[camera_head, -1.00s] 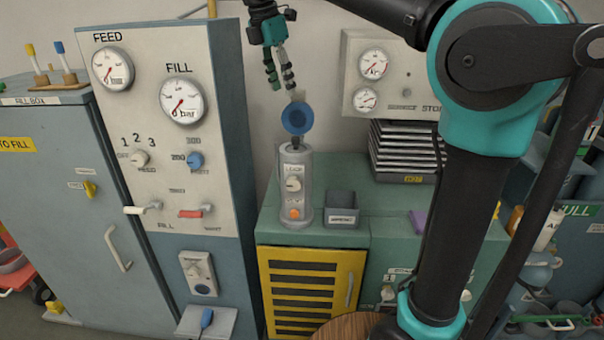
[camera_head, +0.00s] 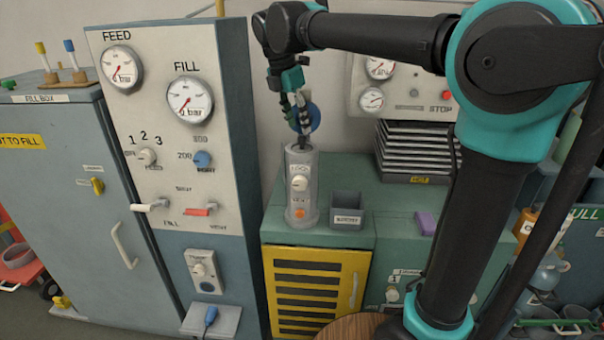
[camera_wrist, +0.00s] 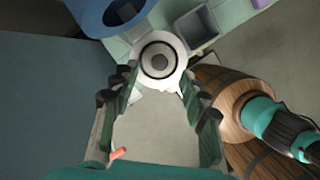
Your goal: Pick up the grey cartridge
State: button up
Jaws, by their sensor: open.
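A blue round piece (camera_head: 309,117) stands above a grey cylinder (camera_head: 301,185) with a knob and an orange button, on the green cabinet. A pale grey piece shows by the blue one, partly hidden by my fingers. My gripper (camera_head: 294,112) points down, open, at the blue piece. In the wrist view, a pale grey round piece (camera_wrist: 158,60) with a dark centre lies just beyond and between my spread fingertips (camera_wrist: 160,85). The blue piece (camera_wrist: 112,12) is beyond, at upper left. I cannot tell for sure which grey piece is the cartridge, or whether my fingers touch it.
A small dark bin (camera_head: 346,209) stands right of the cylinder. A stack of trays (camera_head: 418,150) and a purple block (camera_head: 427,222) are farther right. The tall gauge panel (camera_head: 160,110) is close on the left. A wooden round top (camera_head: 350,328) stands in front.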

aim_at(301, 137)
jog(key=x, duration=0.5)
jog(key=shift+c, duration=0.2)
grip_shut()
